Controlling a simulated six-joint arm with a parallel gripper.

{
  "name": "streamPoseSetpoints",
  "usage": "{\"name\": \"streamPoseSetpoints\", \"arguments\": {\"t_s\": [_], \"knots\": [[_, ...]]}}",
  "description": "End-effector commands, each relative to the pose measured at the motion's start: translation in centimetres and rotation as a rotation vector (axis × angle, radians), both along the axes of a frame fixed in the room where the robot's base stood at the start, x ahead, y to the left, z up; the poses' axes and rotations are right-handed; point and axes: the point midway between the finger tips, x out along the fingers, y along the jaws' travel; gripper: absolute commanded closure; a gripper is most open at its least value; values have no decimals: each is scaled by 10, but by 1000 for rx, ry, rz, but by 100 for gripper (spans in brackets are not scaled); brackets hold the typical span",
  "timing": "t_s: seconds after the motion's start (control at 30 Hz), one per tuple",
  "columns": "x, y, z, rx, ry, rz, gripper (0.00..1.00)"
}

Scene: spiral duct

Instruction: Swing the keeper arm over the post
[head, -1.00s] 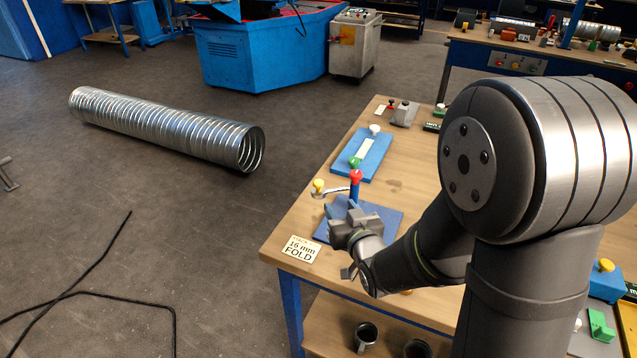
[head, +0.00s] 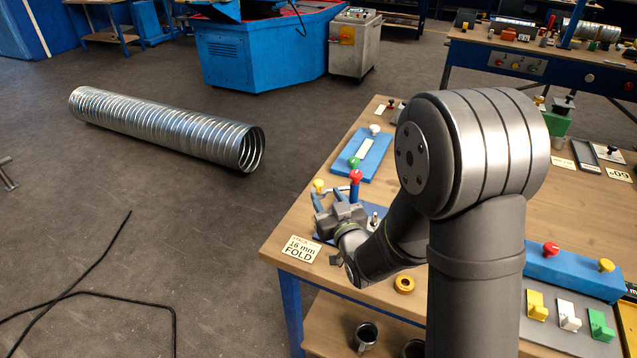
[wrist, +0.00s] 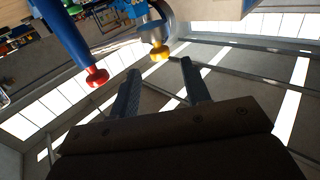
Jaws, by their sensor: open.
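The blue post (head: 354,194) with a red ball top (head: 356,176) stands upright on a blue base plate (head: 326,237). The keeper arm, pale metal with a yellow knob (head: 319,186), reaches left from near the post. In the wrist view the yellow knob (wrist: 158,53) lies just beyond the fingertips, between their lines, apart from them. The red ball (wrist: 96,76) is left of the fingers there. My gripper (head: 329,197) is open and empty, in front of the knob; it also shows in the wrist view (wrist: 160,67). My gripper partly hides the base plate and keeper arm.
A blue plate with a white strip (head: 366,150) and green and white knobs lies behind the post. A label card (head: 298,249) is at the table's front left edge. A brass ring (head: 404,284) lies near my arm. A blue block (head: 572,270) with knobs stands right.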

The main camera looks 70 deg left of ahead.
Motion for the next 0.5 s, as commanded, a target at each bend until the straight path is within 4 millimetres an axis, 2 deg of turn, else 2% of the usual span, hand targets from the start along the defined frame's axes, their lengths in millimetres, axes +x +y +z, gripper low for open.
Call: {"name": "streamPoseSetpoints", "arguments": {"t_s": [0.1, 0.2, 0.33, 0.5], "knots": [[-1, 25, 0, 1, 0, 2, 57], [-1, 42, -1, -1, 0, 2, 57], [0, 57, 0, 0, 0, 1, 57], [0, 65, 0, -1, 0, 1, 57]]}}
